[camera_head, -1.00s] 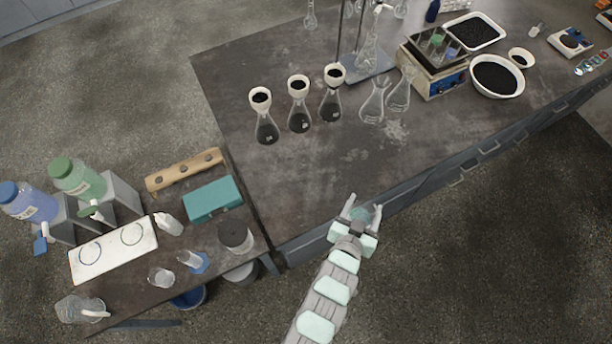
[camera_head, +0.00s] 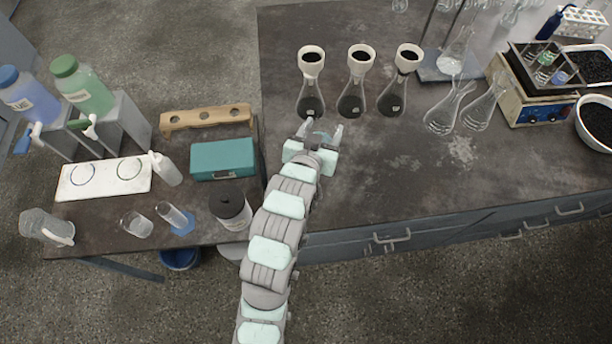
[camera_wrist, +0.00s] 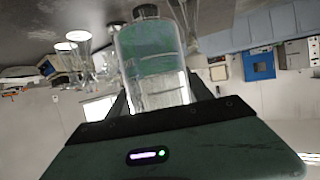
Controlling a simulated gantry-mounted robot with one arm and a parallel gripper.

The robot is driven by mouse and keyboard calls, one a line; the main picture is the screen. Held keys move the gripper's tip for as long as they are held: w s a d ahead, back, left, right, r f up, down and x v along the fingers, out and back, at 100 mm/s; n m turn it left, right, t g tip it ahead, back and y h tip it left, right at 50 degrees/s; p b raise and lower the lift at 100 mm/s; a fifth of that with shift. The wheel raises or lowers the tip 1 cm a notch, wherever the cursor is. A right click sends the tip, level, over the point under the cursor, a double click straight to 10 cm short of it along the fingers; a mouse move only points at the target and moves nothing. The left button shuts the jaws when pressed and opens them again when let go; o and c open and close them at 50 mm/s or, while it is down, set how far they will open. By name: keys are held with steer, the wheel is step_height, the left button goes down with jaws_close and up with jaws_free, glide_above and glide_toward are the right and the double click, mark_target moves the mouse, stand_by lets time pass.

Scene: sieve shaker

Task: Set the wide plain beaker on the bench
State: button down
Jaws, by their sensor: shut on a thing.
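My gripper (camera_head: 322,133) is over the left part of the large bench (camera_head: 350,205), close to the leftmost funnel-topped flask. It is shut on a clear glass vessel, which shows only faintly between the fingertips in the head view. In the wrist view this clear beaker (camera_wrist: 155,65) fills the space between the dark fingers, with other things showing through it. It looks wide, but I cannot tell whether it bears markings. I cannot tell how far its base is from the bench top.
Several flasks stand near: three topped with white funnels (camera_head: 357,95), and clear ones (camera_head: 443,112) farther right. The bench front right of my gripper is bare.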

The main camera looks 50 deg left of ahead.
mark_target(309, 129)
steer(key=a, duration=0.1)
steer(key=s, duration=0.1)
steer(key=a+b, duration=0.1)
steer(key=shift+s+a+f, duration=0.2)
steer(key=shift+a+f, duration=0.1)
steer(key=shift+a, duration=0.05)
steer(key=shift+s+a+f+y+b, duration=0.15)
steer(key=shift+f+y+b, duration=0.15)
steer(key=shift+b, duration=0.15)
steer(key=shift+f+b, duration=2.9)
steer(key=shift+f, duration=6.65)
steer(key=shift+f, duration=0.15)
steer(key=shift+c, duration=2.2)
jaws_free()
